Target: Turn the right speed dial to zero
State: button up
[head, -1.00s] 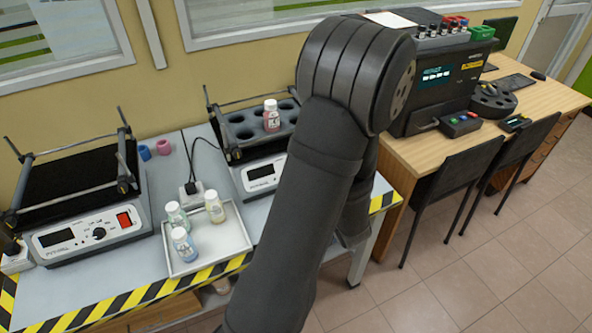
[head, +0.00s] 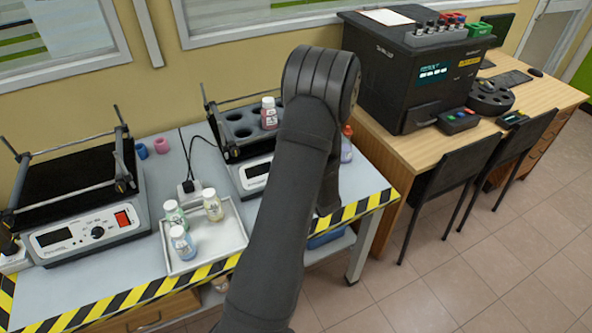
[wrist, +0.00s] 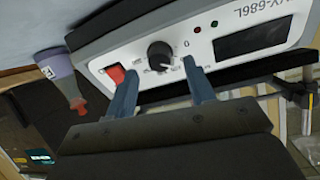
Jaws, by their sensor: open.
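The right speed dial (wrist: 160,55) is a black round knob with a light pointer mark on the white front panel (wrist: 200,45) of the right shaker. In the wrist view my gripper (wrist: 159,67) is open, with one blue-grey finger on each side of the dial in the picture. The gap between the fingers is empty. I cannot tell how near the fingertips are to the panel. In the head view the right shaker (head: 250,172) shows its display, but my arm hides the dial and the gripper.
A red switch (wrist: 115,74) and a dark display (wrist: 250,38) flank the dial. A bottle with a red cap (head: 347,145) stands right of the shaker. A tray (head: 235,235) with small bottles lies left of my arm. The left shaker (head: 80,215) has its own dial.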

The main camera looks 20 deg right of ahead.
jog(key=shift+x, duration=1.45)
jog(key=c, duration=1)
jog(key=shift+o, duration=0.2)
jog(key=shift+n, duration=0.4)
jog(key=shift+d+n+y, duration=0.1)
jog(key=shift+n+y, duration=0.4)
jog(key=shift+n, duration=2.9)
